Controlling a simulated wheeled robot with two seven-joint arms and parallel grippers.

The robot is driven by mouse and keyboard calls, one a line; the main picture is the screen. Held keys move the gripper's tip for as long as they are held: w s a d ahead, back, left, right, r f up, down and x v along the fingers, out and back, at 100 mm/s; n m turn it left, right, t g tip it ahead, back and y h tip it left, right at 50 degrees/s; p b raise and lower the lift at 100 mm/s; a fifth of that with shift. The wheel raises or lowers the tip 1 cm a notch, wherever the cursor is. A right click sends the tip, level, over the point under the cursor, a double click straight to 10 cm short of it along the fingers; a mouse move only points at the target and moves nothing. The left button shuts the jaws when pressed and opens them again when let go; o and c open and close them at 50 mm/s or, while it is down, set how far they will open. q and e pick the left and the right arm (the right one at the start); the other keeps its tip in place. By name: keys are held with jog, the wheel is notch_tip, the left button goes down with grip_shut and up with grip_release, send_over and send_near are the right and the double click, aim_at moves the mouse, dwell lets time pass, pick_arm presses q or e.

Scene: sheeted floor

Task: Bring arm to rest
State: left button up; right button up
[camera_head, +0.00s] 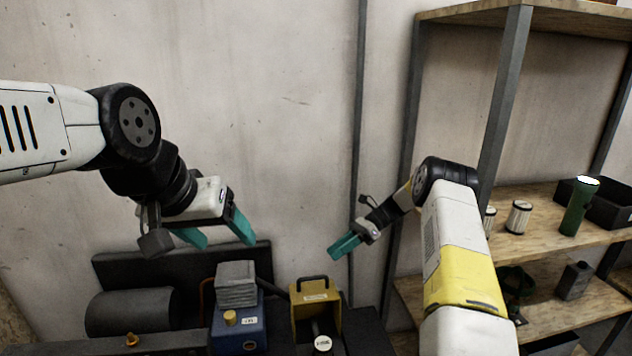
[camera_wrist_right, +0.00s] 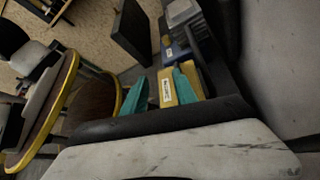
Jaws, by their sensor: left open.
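My left gripper (camera_head: 222,232) hangs in the air at the left of the head view. Its two teal fingers are apart with nothing between them. It is above the grey blocks and the black equipment below. My right gripper (camera_head: 344,246) is in the air near the wall, right of centre, with its teal fingers pointing down and left. In the right wrist view my right gripper (camera_wrist_right: 160,85) shows its two fingers apart. A yellow box (camera_wrist_right: 167,90) appears beyond the gap, and I see nothing held.
Below stand a yellow box with a black handle (camera_head: 303,298), a blue box (camera_head: 252,325), stacked grey blocks (camera_head: 236,284) and a black cylinder (camera_head: 128,312). A wooden shelf (camera_head: 548,232) at right holds a green cylinder (camera_head: 578,208) and small cans (camera_head: 518,218). A wall stands behind.

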jog(key=s+d+r+n+t+h, duration=0.15)
jog(key=s+r+n+h, duration=0.35)
jog(key=r, duration=0.6)
jog(key=s+d+r+n+t+h, duration=0.15)
jog(key=s+r+n, duration=0.35)
jog(key=r, duration=0.7)
jog(key=s+d+r+n+t+h, duration=0.1)
jog(key=s+n+t, duration=0.3)
jog(key=s, duration=0.7)
jog(key=s+d+r+n+t+h, duration=0.1)
jog(key=s+d+r+n+t, duration=0.1)
jog(key=s, duration=1)
jog(key=shift+d+r+n+t+h, duration=0.15)
jog(key=shift+r+n+t+h, duration=0.2)
jog(key=shift+r+n+t, duration=0.75)
jog(key=shift+n, duration=0.3)
